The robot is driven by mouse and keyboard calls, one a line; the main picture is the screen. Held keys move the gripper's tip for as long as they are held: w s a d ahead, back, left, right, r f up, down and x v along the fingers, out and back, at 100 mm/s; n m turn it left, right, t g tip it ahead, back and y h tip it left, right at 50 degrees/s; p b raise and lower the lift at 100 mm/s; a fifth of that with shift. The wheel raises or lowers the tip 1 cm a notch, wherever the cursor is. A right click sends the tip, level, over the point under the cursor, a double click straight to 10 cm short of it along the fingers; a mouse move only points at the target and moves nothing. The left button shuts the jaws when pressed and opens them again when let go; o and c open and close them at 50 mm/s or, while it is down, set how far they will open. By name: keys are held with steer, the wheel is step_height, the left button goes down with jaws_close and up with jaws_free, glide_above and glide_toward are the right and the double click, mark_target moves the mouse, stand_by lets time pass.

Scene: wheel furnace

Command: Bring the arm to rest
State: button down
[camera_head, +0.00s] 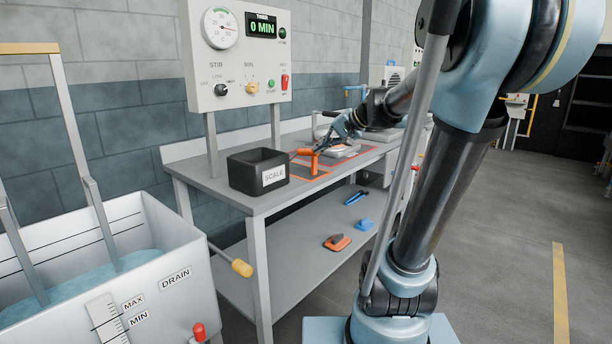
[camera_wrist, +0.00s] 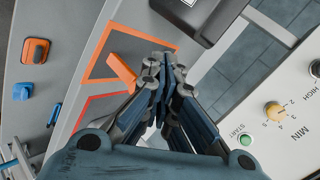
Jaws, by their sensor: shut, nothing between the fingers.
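My gripper (camera_head: 342,128) is over the back part of the grey workbench (camera_head: 222,192), at the end of my blue and black arm. In the wrist view my gripper (camera_wrist: 164,62) has its fingertips together with nothing between them. An orange tool (camera_head: 312,158) stands on the bench just left of the gripper in the head view. It also shows beside the fingers in the wrist view (camera_wrist: 122,72). Whether the fingers touch it I cannot tell.
A black SCALE bin (camera_head: 250,174) stands at the bench's left end. A control panel (camera_head: 236,85) rises behind it. A water tank (camera_head: 150,290) stands at lower left. An orange block (camera_head: 336,243) and blue items lie on the lower shelf. Floor at right is clear.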

steer(key=s+d+f+n+g+h, duration=0.1)
steer(key=s+d+f+g+h, duration=0.1)
steer(key=s+d+f+h, duration=0.2)
steer(key=s+d+f+n+g+h, duration=0.1)
steer(key=s+d+f+h, duration=0.3)
steer(key=s+d+f, duration=0.5)
steer(key=s+f+n, duration=0.1)
steer(key=s+f, duration=0.9)
steer(key=s, duration=0.3)
steer(key=shift+s+d+n+g+h, duration=0.2)
steer(key=shift+d+n+g+h, duration=0.1)
steer(key=shift+d+g, duration=0.1)
steer(key=shift+f, duration=0.1)
steer(key=shift+w+f, duration=0.2)
steer(key=shift+w, duration=0.25)
stand_by(0.4)
